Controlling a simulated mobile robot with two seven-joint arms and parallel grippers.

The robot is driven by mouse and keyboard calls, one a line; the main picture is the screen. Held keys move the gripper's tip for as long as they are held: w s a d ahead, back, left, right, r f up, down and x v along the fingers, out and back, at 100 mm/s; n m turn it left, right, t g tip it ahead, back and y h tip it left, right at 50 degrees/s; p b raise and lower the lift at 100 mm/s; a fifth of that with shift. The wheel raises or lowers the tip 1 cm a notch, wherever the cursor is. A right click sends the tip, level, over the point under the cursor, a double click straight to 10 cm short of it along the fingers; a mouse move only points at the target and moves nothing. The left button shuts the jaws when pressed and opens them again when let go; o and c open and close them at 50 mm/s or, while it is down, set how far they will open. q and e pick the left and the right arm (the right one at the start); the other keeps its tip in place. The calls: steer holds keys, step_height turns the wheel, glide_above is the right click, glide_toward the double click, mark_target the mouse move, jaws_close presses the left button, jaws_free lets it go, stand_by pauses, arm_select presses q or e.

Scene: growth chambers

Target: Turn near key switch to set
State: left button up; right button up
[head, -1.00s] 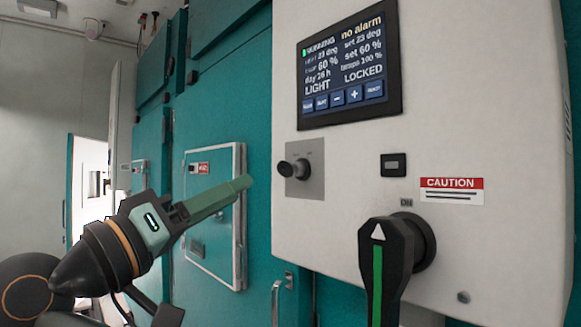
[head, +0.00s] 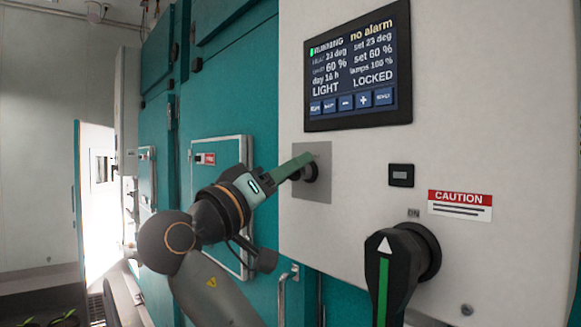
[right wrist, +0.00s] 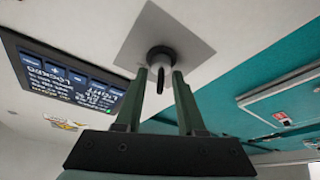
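The near key switch (head: 311,171) is a dark round knob on a square grey plate (head: 319,190), set in the white control panel below the screen. In the right wrist view the key (right wrist: 161,78) stands out from its dark collar. My right gripper (head: 306,160) is at the switch, its green fingers partly covering it in the head view. In the right wrist view the gripper (right wrist: 160,75) is open, with one finger on each side of the key and small gaps showing. My left gripper is not in view.
The screen (head: 357,66) reads LOCKED and no alarm. A large black rotary handle (head: 397,270) with a green stripe juts out at lower right. A caution label (head: 460,204) and a small dark module (head: 401,175) are near it. Teal chamber doors (head: 225,90) stand left.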

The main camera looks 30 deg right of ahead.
steer(key=shift+c, duration=0.2)
jaws_close()
steer(key=m+g+b, duration=0.1)
steer(key=m+b, duration=0.1)
steer(key=m, duration=0.1)
steer(key=shift+f+h+b, duration=0.2)
steer(key=shift+h+b, duration=0.2)
steer(key=m+g, duration=0.1)
steer(key=m, duration=0.1)
steer(key=m+g+b, duration=0.1)
steer(key=m, duration=0.1)
steer(key=shift+s+r+g, duration=0.1)
steer(key=shift+g, duration=0.2)
steer(key=m+g, duration=0.1)
steer(key=m, duration=0.1)
steer(key=m+g, duration=0.1)
steer(key=m, duration=0.1)
steer(key=shift+s+r+h, duration=0.1)
steer(key=shift+r+h, duration=0.05)
steer(key=shift+h, duration=0.15)
steer(key=shift+s+m+g+y+p, duration=0.1)
steer(key=shift+m+g+y+p, duration=0.15)
steer(key=shift+m+g, duration=0.95)
steer(key=shift+m+g+y+p, duration=0.2)
steer(key=shift+m+g, duration=0.1)
steer(key=shift+m, duration=1.7)
